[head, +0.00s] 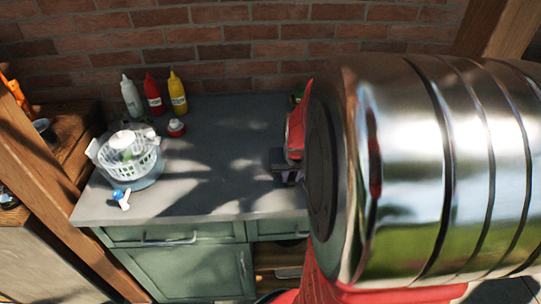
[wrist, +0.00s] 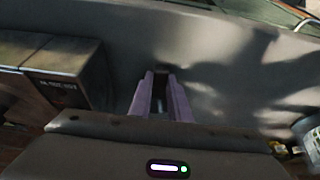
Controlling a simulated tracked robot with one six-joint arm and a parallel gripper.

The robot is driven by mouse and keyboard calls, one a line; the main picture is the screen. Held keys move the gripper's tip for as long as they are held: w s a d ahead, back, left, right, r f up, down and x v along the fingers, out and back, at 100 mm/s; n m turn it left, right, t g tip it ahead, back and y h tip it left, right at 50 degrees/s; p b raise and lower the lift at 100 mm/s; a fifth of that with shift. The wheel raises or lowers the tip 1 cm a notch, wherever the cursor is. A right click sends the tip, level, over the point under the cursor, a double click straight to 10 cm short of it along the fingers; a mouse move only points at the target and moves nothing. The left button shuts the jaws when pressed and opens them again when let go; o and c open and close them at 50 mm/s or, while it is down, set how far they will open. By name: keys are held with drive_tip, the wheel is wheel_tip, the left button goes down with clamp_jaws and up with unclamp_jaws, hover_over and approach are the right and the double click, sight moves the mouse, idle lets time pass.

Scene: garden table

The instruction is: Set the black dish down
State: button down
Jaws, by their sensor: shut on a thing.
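My gripper (head: 288,178) is over the right part of the grey counter in the head view, largely hidden by my own arm. In the wrist view its two purple fingers (wrist: 161,92) are close together around something dark. In the head view, a small dark piece beside the fingers looks like part of the black dish (head: 278,158). Most of the dish is hidden, and its tilt and whether it touches the counter cannot be told.
The grey counter (head: 215,150) is clear in its middle. A white basket (head: 143,160) stands at the left with a blue-and-white item (head: 122,198) in front. White, red and yellow bottles (head: 153,93) stand by the brick wall. A dark box (wrist: 65,75) is left in the wrist view.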

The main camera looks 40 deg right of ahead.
drive_tip(key=c, duration=1.7)
unclamp_jaws()
drive_tip(key=shift+o, duration=0.2)
